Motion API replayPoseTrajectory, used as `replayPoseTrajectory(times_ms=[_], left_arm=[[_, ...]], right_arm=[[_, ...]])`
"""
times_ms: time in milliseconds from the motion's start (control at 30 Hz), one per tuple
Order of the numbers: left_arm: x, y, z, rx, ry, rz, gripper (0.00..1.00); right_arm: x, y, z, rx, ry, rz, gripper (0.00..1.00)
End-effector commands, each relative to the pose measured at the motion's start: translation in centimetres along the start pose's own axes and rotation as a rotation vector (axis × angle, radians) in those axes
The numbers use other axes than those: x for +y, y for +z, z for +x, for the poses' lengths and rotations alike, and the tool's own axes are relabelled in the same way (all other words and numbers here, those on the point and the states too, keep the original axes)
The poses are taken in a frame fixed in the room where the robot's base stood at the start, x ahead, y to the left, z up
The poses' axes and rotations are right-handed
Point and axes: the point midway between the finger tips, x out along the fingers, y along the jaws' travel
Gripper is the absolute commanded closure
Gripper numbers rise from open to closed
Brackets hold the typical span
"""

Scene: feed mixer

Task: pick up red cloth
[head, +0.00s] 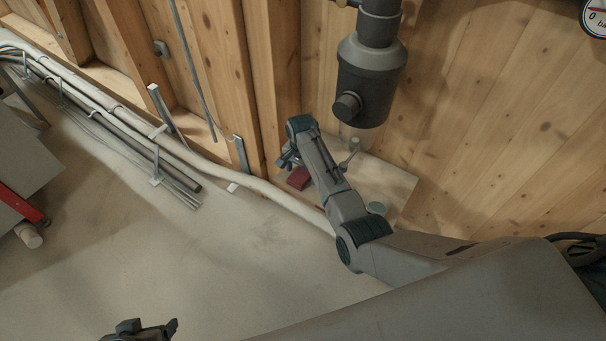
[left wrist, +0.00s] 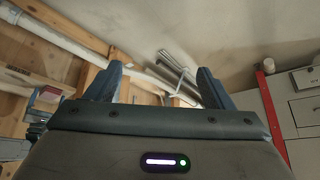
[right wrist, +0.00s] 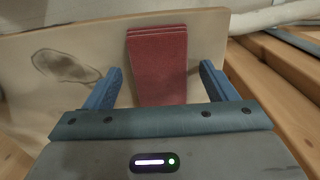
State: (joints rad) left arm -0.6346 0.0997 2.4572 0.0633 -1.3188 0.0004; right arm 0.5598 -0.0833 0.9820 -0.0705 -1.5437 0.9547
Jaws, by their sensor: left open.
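The red cloth (head: 298,178) is a small folded stack on a pale board against the wooden wall. In the right wrist view the cloth (right wrist: 158,62) lies ahead, in line with the gap between the fingers. My right gripper (right wrist: 160,82) is open, with bare space between each finger and the cloth's sides. In the head view my right gripper (head: 287,157) is just above and beside the cloth, partly hidden by its own arm. My left gripper (head: 146,328) is at the bottom edge of the head view, far from the cloth. Its fingers (left wrist: 157,84) are apart and empty.
The pale board (head: 392,178) also carries a small round greenish item (head: 376,208). A dark grey pipe fitting (head: 368,82) hangs above it. White and grey pipes (head: 130,118) run along the wall's foot. The floor (head: 180,260) in the middle is clear.

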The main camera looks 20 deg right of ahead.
Motion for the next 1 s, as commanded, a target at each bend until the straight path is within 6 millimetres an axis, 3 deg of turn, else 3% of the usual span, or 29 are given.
replayPoseTrajectory(times_ms=[33,200,300,567,1000], left_arm=[[0.0,0.0,0.0,0.0,0.0,0.0,0.24],[0.0,0.0,0.0,-0.001,0.0,0.0,0.24],[0.0,0.0,0.0,-0.002,0.0,0.0,0.24],[-0.1,0.1,-0.2,-0.011,-0.003,0.001,0.24],[-1.4,0.2,-2.5,-0.138,-0.059,0.021,0.24]], right_arm=[[0.0,0.0,0.0,0.0,0.0,0.0,0.32],[0.0,0.0,0.0,0.0,0.0,0.0,0.65],[0.0,0.0,0.0,0.0,0.0,0.0,0.72],[-0.1,-0.1,-0.9,0.002,-0.003,0.0,0.72],[-0.1,-0.1,-8.8,0.002,-0.002,0.0,0.72]])
